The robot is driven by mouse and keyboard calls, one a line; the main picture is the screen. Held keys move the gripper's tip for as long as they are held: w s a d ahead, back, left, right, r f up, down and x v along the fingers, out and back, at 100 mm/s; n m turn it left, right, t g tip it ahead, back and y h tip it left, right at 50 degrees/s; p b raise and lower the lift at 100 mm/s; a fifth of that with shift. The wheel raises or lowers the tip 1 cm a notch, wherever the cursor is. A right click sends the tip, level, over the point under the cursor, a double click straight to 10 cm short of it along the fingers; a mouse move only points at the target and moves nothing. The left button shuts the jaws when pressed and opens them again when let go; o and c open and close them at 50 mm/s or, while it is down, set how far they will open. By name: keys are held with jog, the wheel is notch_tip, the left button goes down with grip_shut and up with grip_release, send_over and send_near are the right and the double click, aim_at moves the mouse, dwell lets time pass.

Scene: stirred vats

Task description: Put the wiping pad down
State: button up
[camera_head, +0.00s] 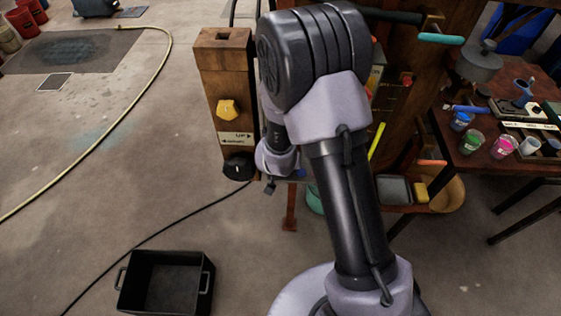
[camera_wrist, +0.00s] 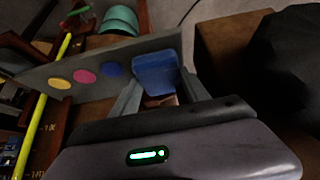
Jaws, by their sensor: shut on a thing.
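My gripper (camera_wrist: 158,84) shows in the wrist view with its two grey fingers shut on a blue block-like pad (camera_wrist: 155,68), which I take to be the wiping pad. The pad sits between the fingertips, in front of a grey strip (camera_wrist: 45,75) with yellow, pink and blue dots. I cannot tell whether the pad touches the strip. In the head view my arm hides most of the gripper; it is beside the wooden post, low down. A grey tray (camera_head: 393,188) lies right of my arm, with a yellow block (camera_head: 420,192) beside it.
A wooden post (camera_head: 226,85) with a yellow knob (camera_head: 229,109) and a label stands left of my arm. A black bin (camera_head: 165,284) is on the floor at lower left. A table (camera_head: 487,155) with paint cups is at right. A hose (camera_head: 130,110) crosses the open floor.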

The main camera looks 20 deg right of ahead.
jog(key=shift+f, duration=0.15)
jog(key=o, duration=1.2)
